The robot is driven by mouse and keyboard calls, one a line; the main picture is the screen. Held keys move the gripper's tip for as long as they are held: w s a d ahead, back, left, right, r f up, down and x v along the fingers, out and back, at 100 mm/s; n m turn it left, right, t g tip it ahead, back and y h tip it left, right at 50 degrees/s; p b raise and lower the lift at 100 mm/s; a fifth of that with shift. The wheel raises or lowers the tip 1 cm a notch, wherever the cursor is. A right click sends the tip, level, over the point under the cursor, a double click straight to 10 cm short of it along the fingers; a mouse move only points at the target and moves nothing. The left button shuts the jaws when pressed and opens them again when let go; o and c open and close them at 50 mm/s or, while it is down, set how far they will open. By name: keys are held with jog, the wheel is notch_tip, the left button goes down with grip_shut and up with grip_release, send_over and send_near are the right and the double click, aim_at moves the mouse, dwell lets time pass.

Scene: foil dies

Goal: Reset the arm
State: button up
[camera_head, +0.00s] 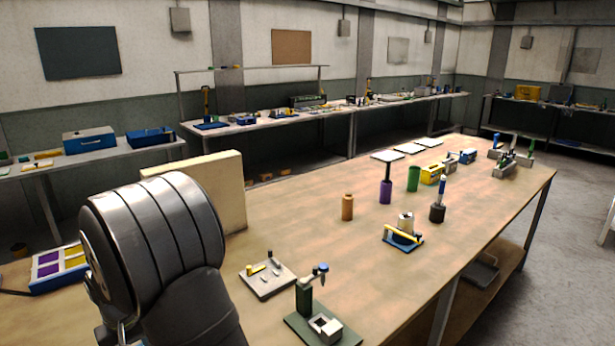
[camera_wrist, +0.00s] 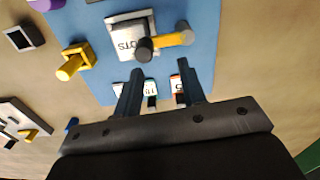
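In the head view a grey link of my arm fills the lower left, and the gripper is not visible.
The wrist view shows a yellow square piece (camera_wrist: 75,60) and a dark square one (camera_wrist: 18,39). In the head view, a cream panel (camera_head: 215,190) stands behind my arm. A brown bottle (camera_head: 347,208), purple cylinder (camera_head: 385,192) and green fixture (camera_head: 318,325) stand on the bench.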

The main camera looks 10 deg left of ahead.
jog(key=n, duration=0.1)
jog(key=a+n, duration=0.1)
jog(key=n, duration=0.2)
jog(key=shift+s+a, duration=0.15)
jog(key=shift+a, duration=0.2)
jog(key=shift+s+a+n, duration=0.15)
jog(key=shift+a+n, duration=0.1)
jog(key=shift+n, duration=0.55)
jog(key=shift+s+a+n, duration=0.1)
jog(key=shift+a+n, duration=0.1)
jog(key=shift+n, duration=0.6)
jog(key=shift+s+a+n, duration=0.15)
jog(key=shift+a+n, duration=0.1)
jog(key=shift+n, duration=0.55)
jog(key=shift+o, duration=0.2)
jog(key=o, duration=1.1)
jog(key=shift+o, duration=1.2)
jog(key=shift+r, duration=0.15)
jog(key=s+d+r+n, duration=0.15)
jog(key=r+n, duration=0.25)
jog(key=r, duration=0.4)
jog(key=s+d+r+n, duration=0.15)
jog(key=r+n, duration=0.25)
jog(key=r, duration=0.5)
notch_tip(320, 180, down, 10)
jog(key=shift+w+d, duration=0.35)
jog(key=shift+d, duration=0.1)
